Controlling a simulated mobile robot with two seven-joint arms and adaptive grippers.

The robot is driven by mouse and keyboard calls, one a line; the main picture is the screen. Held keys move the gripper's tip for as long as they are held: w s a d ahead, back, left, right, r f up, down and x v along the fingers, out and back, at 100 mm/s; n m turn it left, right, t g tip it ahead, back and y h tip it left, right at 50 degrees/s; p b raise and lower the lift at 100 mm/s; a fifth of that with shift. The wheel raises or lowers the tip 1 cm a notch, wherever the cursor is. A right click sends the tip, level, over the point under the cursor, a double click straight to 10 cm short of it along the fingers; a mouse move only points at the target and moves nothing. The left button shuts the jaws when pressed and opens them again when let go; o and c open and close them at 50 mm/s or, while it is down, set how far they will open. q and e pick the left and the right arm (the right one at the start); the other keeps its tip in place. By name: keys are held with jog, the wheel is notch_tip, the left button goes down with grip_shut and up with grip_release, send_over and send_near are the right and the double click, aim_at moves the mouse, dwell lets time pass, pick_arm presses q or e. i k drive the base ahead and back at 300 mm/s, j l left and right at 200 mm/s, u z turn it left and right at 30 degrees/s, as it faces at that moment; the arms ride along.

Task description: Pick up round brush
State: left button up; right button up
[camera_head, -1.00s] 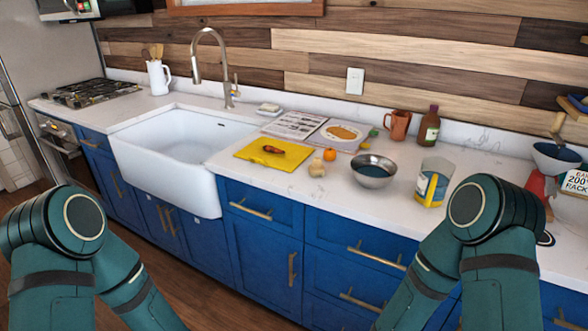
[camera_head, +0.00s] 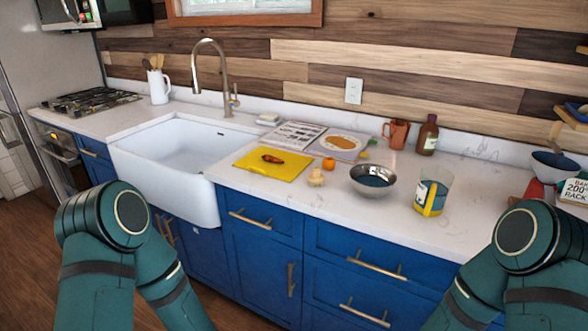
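A small beige object with a knob-like top (camera_head: 316,177) stands on the white counter, just right of the yellow cutting board (camera_head: 245,163). It looks like the round brush, but it is too small to be sure. It stands left of a metal bowl (camera_head: 359,187) and in front of a small orange fruit (camera_head: 328,164). Nothing covers it. Only the bent teal links of my two arms show, low at the left and right. Both of my grippers are out of the picture.
A brown-orange item (camera_head: 272,159) lies on the board. Behind are an open book (camera_head: 297,135), a copper mug (camera_head: 396,133) and a brown bottle (camera_head: 428,136). A yellow-and-clear measuring cup (camera_head: 433,191) stands right of the bowl. The white sink (camera_head: 170,165) is left; the counter front (camera_head: 335,213) is bare.

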aim_at(315, 178)
jog(key=j+z, duration=0.1)
jog(key=z, duration=1)
jog(key=j+z, duration=1)
jog(key=j, duration=0.2)
jog(key=k+j+z, duration=0.15)
jog(key=j, duration=0.15)
jog(key=k+j+z, duration=0.1)
jog(key=j, duration=0.25)
